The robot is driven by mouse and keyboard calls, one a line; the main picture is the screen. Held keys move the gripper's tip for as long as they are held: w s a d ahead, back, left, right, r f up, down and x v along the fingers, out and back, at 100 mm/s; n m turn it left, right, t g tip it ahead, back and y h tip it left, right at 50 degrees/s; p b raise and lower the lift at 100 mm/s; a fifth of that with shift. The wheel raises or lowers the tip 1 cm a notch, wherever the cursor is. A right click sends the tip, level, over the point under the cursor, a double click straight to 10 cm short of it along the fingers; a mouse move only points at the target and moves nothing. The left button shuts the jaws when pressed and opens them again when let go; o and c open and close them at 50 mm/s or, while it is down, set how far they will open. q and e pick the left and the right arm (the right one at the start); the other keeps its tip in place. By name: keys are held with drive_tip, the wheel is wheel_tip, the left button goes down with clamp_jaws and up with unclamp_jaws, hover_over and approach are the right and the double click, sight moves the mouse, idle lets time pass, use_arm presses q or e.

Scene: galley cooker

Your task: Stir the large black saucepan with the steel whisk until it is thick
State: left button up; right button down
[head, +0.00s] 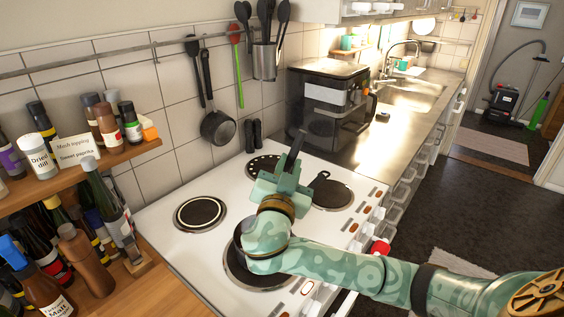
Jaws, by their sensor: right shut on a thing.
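My right gripper (283,174) is above the middle of the white cooker top, its arm coming in from the right. I cannot tell whether this is the whisk's handle; no steel wires show. A dark round shape (238,264) at the front of the cooker is mostly hidden under my forearm. I cannot tell if it is the large black saucepan or a bare hotplate. My left gripper is not in view.
The white cooker (160,217) has a hotplate (199,213) at left and another (331,193) at right with a small black item on it. Bottles crowd the left shelves. A black air fryer (325,105) stands behind right. A small black pan (218,127) hangs on the wall.

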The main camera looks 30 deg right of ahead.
drive_tip(key=shift+d+f, duration=0.25)
drive_tip(key=shift+f, duration=0.2)
drive_tip(key=a+f+b, duration=0.1)
drive_tip(key=f+b, duration=0.1)
drive_tip(key=a+f+b, duration=0.1)
drive_tip(key=f+b, duration=0.2)
drive_tip(key=a+f+b, duration=0.1)
drive_tip(key=f+b, duration=0.1)
drive_tip(key=shift+w+f+b, duration=0.2)
drive_tip(key=shift+f+b, duration=0.1)
drive_tip(key=shift+f, duration=0.05)
